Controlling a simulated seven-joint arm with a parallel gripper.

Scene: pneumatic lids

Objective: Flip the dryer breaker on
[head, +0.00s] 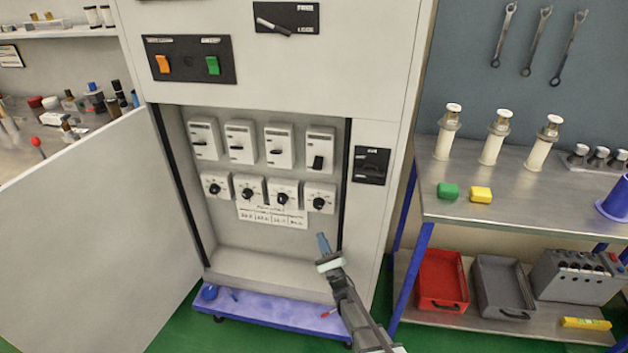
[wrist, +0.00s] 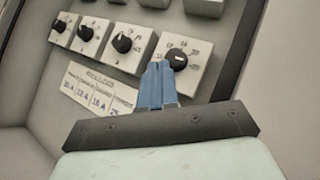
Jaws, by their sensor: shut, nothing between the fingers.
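An open electrical cabinet (head: 270,85) holds a row of white breakers. The three left ones (head: 203,138) (head: 240,142) (head: 279,145) have dark levers lying roughly sideways; the rightmost breaker (head: 320,149) has its lever hanging down. No legible name shows which is the dryer breaker. Below are several dials, the rightmost dial (head: 320,195) set apart slightly. A label card (head: 272,215) hangs under them, its column names too small to read. My gripper (head: 322,240), blue-tipped, is shut and empty, below the rightmost dial. In the wrist view its fingertips (wrist: 157,66) overlap that dial's left edge; contact cannot be told.
The cabinet door (head: 90,230) stands open at left. A switch panel (head: 188,60) with orange and green switches is above, and a black latch plate (head: 371,165) is on the right frame. A metal workbench (head: 530,215) stands at right. The cabinet's lower bay is clear.

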